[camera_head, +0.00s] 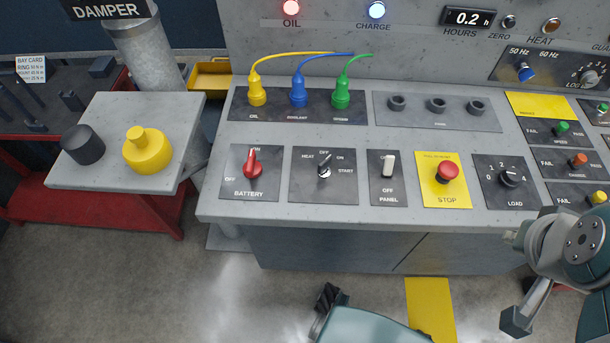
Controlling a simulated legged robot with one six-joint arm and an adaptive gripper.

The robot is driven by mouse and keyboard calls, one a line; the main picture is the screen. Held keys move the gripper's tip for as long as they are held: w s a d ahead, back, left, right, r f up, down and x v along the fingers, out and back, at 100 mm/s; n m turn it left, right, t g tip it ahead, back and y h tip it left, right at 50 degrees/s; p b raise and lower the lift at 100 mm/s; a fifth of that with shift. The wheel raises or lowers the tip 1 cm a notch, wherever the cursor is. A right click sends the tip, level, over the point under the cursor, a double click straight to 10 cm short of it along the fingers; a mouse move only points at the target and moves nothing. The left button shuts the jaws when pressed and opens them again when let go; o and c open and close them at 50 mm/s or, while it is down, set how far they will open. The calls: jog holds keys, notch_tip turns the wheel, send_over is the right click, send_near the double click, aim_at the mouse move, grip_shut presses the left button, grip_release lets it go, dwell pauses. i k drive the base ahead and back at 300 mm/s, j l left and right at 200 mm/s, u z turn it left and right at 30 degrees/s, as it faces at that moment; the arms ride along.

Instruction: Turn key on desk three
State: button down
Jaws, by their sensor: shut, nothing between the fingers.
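The key switch (324,172) sits on a dark plate on the grey desk, in the middle of the camera_head view. Its plate is marked HEAT, OFF, ON and START. The small metal key points up, near the OFF mark; its exact angle is too small to tell. Parts of my own body show at the lower right and bottom edge, clear of the key switch. I cannot make out my gripper's fingertips among them. Nothing covers the key switch.
A red battery switch (252,164) is left of the key; a white panel switch (388,167) and red stop button (448,173) are right. Coloured plugs (298,93) with cables stand behind. A side shelf (105,180) holds black and yellow knobs. The desk's front edge is clear near the key.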

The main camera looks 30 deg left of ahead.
aim_at(323, 170)
jog(key=k+u, duration=0.1)
jog(key=u, duration=1.25)
jog(key=i+j, duration=0.1)
jog(key=j, duration=0.2)
jog(key=i+j, duration=0.1)
jog(key=j, duration=0.2)
